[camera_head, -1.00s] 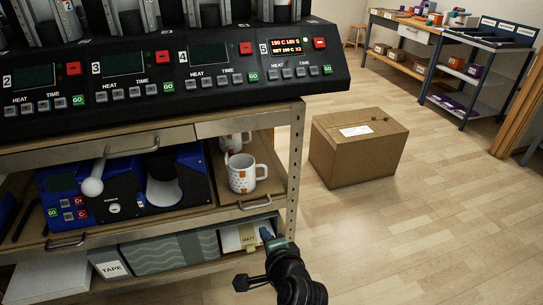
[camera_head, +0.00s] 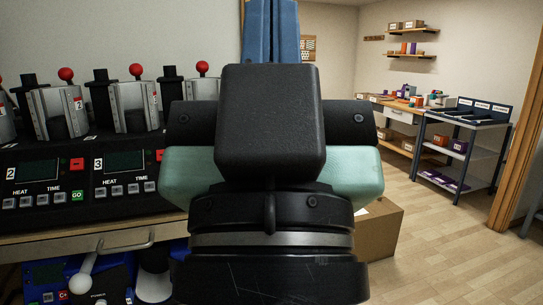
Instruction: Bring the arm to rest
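My gripper (camera_head: 271,30) is raised upright close in front of the head camera, in the middle of the view. Its two blue fingers point up and lie side by side with almost no gap, and nothing shows between them. Their tips reach the top edge of the picture. The black and pale green gripper body and wrist below them fill the centre and hide part of the mug presses and whatever is behind.
The press row (camera_head: 130,105), with red-knobbed levers, stands on a bench at left. A blue machine (camera_head: 115,272) is below it. A cardboard box (camera_head: 383,232) on the floor is partly hidden by my wrist. Shelved tables stand at the far right. The floor (camera_head: 450,255) at right is clear.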

